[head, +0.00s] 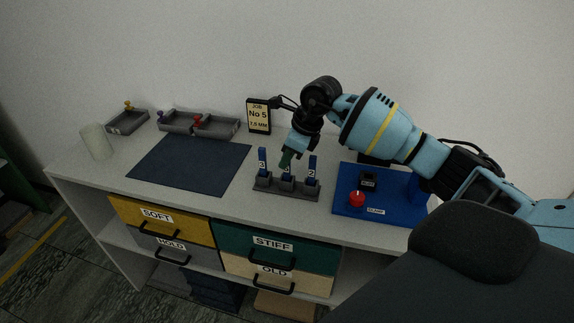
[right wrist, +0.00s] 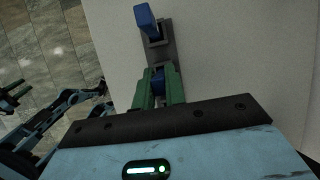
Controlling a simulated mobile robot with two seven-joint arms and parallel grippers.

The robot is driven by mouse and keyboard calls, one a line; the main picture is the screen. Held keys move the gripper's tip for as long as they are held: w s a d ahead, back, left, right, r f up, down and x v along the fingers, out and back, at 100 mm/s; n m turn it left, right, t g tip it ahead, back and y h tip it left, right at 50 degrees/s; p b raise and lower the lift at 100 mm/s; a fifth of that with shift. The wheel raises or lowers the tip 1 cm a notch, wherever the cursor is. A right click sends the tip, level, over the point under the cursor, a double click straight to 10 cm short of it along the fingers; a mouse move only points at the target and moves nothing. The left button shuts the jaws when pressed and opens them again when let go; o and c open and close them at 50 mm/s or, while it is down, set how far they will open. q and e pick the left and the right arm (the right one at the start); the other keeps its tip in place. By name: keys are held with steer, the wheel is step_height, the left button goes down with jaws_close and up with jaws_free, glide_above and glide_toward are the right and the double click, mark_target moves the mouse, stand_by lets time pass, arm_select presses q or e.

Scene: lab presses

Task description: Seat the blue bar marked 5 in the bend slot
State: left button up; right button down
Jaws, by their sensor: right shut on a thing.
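A dark rack (head: 287,191) on the bench holds three upright blue bars. The left bar (head: 262,160) has a white label that looks like 3, and the right bar (head: 312,166) looks marked 2. The middle bar (head: 287,173) is mostly covered by my right gripper (head: 286,158), and its number is hard to read. The green fingers of the right gripper (right wrist: 158,88) are shut on the middle bar (right wrist: 158,78), still at the rack. A dark claw-like end, likely my left gripper (right wrist: 13,97), shows small in the right wrist view. I cannot make out the bend slot.
A blue plate (head: 347,207) with a red button (head: 357,199), a dark block (head: 368,181) and a clamp label stands right of the rack. A sign (head: 259,115) reads Job No 5, 7,5 mm. A clear dark mat (head: 190,165), grey trays (head: 215,127) and a pale cylinder (head: 96,142) lie left.

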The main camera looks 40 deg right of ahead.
steer(key=shift+r, duration=0.1)
steer(key=shift+r, duration=0.5)
steer(key=s+a+r+b, duration=0.1)
steer(key=s+a+r, duration=0.2)
steer(key=s+a, duration=0.7)
steer(key=shift+s+a+r, duration=0.2)
steer(key=shift+a+r, duration=0.2)
steer(key=shift+a, duration=0.7)
